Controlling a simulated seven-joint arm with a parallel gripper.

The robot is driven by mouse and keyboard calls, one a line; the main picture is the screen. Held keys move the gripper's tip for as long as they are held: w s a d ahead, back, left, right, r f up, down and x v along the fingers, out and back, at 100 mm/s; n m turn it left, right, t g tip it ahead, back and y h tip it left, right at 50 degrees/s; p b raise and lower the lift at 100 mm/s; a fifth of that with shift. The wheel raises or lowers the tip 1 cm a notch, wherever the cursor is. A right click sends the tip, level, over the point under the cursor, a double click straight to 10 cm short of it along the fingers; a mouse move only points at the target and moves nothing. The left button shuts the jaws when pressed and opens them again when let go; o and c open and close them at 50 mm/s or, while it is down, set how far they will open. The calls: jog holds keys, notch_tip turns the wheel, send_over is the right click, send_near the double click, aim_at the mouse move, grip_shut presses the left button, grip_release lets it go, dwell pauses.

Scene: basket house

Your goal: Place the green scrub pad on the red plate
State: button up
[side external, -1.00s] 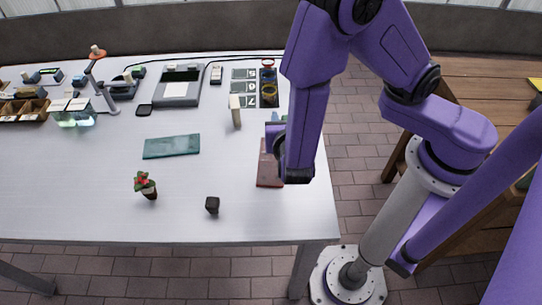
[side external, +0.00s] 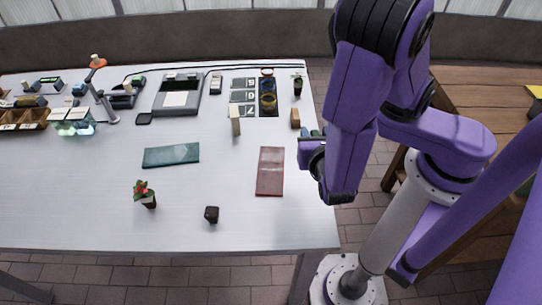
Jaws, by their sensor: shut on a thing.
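The red plate (side external: 270,172) is a flat, dull red rectangle lying bare near the right edge of the white table. My gripper (side external: 312,140) is just right of the plate, at the table's right edge, with my purple wrist covering most of it. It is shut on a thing. Small blue-green patches show at its far side, which fits the green scrub pad (side external: 304,133), but its outline is mostly hidden. A flat dark green plate (side external: 171,155) lies left of the red one, with nothing on it.
A dark cube (side external: 212,214) and a potted flower (side external: 146,195) stand toward the front. A pale upright block (side external: 235,120), a tan block (side external: 295,117) and a small plant (side external: 297,84) stand farther back. The table between the two plates is clear.

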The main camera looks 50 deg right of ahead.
jog(key=w+a+f, duration=0.1)
jog(key=w+f, duration=0.1)
jog(key=w, duration=0.1)
jog(key=w+a+f, duration=0.1)
jog(key=w+f, duration=0.2)
jog(key=w+a+f, duration=0.2)
jog(key=w+f, duration=0.1)
jog(key=shift+w+f, duration=0.1)
jog(key=shift+w, duration=0.05)
jog(key=shift+w+f, duration=0.1)
jog(key=shift+f, duration=1.5)
jog(key=shift+f, duration=0.1)
jog(key=o, duration=1)
jog(key=shift+o, duration=0.2)
